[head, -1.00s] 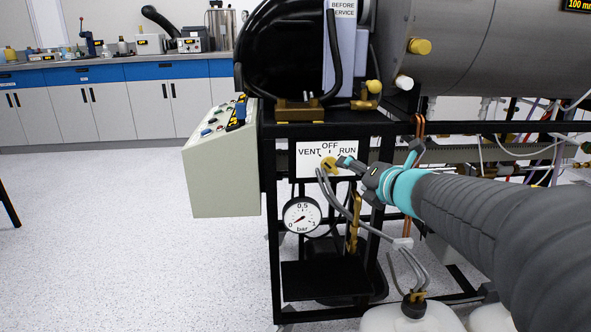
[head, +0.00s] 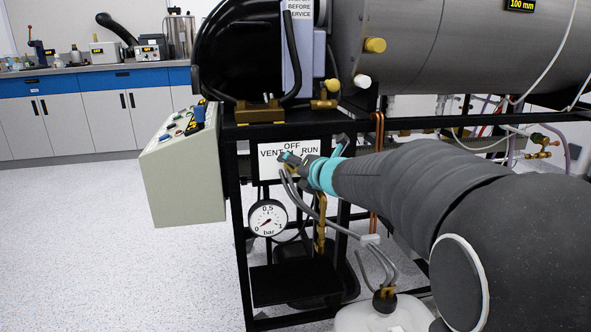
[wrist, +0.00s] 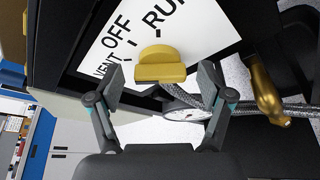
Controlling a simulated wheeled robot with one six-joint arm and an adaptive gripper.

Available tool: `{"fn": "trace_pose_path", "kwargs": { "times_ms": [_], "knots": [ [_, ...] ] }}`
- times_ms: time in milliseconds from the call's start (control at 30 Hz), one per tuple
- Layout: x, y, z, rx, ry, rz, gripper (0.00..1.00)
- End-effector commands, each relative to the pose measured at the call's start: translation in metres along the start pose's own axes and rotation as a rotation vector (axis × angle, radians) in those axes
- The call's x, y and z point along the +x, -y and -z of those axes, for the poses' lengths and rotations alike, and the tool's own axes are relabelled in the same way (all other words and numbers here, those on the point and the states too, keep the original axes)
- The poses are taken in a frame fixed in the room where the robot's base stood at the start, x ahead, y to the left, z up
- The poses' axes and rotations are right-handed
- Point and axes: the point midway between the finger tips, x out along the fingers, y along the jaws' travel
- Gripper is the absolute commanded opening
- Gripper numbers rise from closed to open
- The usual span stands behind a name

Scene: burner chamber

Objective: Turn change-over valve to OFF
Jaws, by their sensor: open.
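The change-over valve's yellow knob (wrist: 160,68) sits in front of a white plate (wrist: 108,48) lettered VENT, OFF and RUN. In the wrist view its flat grip lies roughly across the picture; I cannot tell for sure which word it points to. My gripper (wrist: 162,88) is open, with one finger on each side of the knob and a visible gap to each. In the head view my gripper (head: 291,158) is in front of the plate (head: 269,169) and hides most of the knob.
A round pressure gauge (head: 268,218) hangs below the plate, with grey hoses (head: 312,212) beside it. The black frame (head: 243,240) surrounds the valve. A sloped control panel (head: 182,170) stands to the left. A brass fitting (wrist: 268,95) is right of my gripper.

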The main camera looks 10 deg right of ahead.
Motion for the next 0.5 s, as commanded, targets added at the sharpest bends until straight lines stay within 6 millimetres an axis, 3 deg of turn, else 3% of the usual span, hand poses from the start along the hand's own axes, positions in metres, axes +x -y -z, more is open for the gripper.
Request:
{"fn": "trace_pose_path", "kwargs": {
  "times_ms": [33, 267, 500],
  "knots": [
    [-0.0001, 0.0001, 0.0, 0.0, 0.0, 0.0, 0.79],
    [-0.0002, 0.0002, 0.0001, 0.0, 0.0, 0.0, 0.22],
    [-0.0001, 0.0006, 0.0002, 0.011, 0.0, -0.004, 0.19]
  ]
}}
